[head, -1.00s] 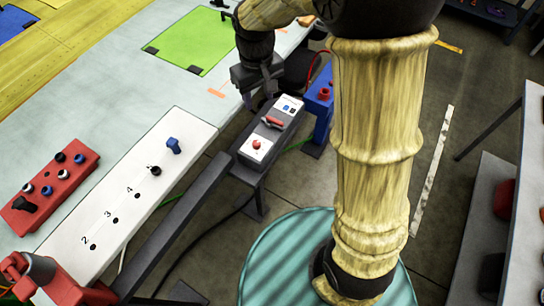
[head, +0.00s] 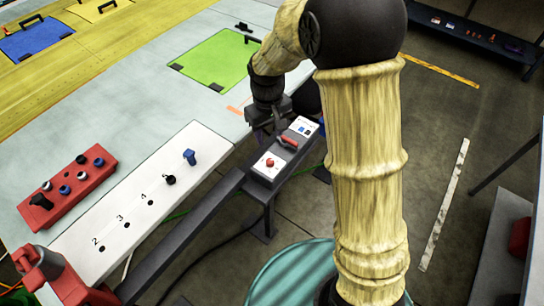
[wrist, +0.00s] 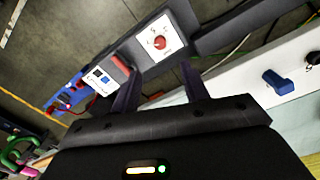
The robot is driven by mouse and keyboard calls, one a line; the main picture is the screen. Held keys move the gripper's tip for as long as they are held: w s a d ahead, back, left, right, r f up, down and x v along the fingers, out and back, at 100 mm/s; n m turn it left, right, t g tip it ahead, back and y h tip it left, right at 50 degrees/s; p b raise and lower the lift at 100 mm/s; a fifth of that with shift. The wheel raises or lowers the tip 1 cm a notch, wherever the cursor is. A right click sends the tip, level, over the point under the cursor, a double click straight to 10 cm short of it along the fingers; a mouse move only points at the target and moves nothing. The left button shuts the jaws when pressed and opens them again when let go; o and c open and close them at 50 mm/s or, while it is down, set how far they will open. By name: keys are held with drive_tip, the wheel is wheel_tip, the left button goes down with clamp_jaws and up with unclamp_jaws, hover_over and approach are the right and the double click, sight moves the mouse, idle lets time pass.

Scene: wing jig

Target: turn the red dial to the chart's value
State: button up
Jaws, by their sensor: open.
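The red dial (head: 270,162) is a small round knob on a white plate at the near end of a grey control box. In the wrist view the red dial (wrist: 158,43) sits on its white plate, with small marks around it too small to read. My gripper (head: 270,127) is above the far part of the box in the head view, its fingers partly hidden. In the wrist view my gripper (wrist: 160,78) is open and empty, fingers apart, with the dial beyond the fingertips and not touched. I cannot make out a chart.
A red handle (head: 289,142) and a white switch plate (head: 304,126) share the box; the wrist view's left finger is close to the handle. A white board (head: 140,205) with numbered holes and a blue peg (head: 189,157) lies left, beside a red block (head: 73,187) with several knobs.

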sight(270, 161)
wheel_tip(270, 161, down, 12)
drive_tip(key=shift+f+p, duration=0.25)
drive_tip(key=shift+p, duration=1)
